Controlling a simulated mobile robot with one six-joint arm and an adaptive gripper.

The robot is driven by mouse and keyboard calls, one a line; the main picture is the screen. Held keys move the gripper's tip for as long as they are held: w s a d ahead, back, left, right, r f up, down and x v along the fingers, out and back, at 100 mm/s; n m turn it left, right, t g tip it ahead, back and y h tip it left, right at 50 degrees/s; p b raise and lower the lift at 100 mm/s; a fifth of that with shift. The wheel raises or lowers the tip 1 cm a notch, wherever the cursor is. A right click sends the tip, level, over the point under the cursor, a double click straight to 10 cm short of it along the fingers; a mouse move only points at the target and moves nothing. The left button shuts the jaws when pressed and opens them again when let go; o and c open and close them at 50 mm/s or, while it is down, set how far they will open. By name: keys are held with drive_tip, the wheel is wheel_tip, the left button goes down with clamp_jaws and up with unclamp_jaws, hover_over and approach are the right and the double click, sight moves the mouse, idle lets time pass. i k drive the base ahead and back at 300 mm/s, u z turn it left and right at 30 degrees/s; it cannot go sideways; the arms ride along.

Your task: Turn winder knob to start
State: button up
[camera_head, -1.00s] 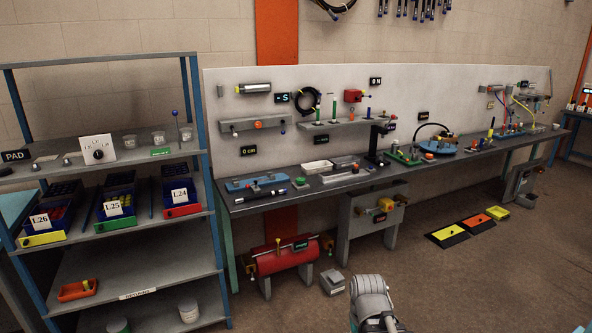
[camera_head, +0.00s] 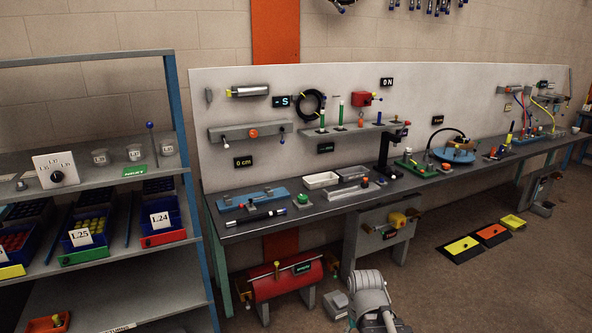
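A blue round turntable (camera_head: 441,158) with a dark hose arched over it sits on the long bench, right of centre; it may be the winder. Its knob is too small for me to make out. A white plate with a black dial knob (camera_head: 57,176) stands on the left shelf, with small markings around the dial. I cannot tell whether this dial belongs to the winder. Part of my arm shows at the bottom centre, well below and in front of the bench. My gripper is not visible.
The long grey bench (camera_head: 262,222) runs along the wall with many small fixtures. A red cylinder (camera_head: 287,281) and a grey stand with yellow fittings (camera_head: 377,237) are below it. Yellow and orange floor pads (camera_head: 462,246) lie to the right. The floor in front is open.

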sight(302, 198)
drive_tip(key=u, duration=0.1)
drive_tip(key=i, duration=1.65)
drive_tip(key=u, duration=0.1)
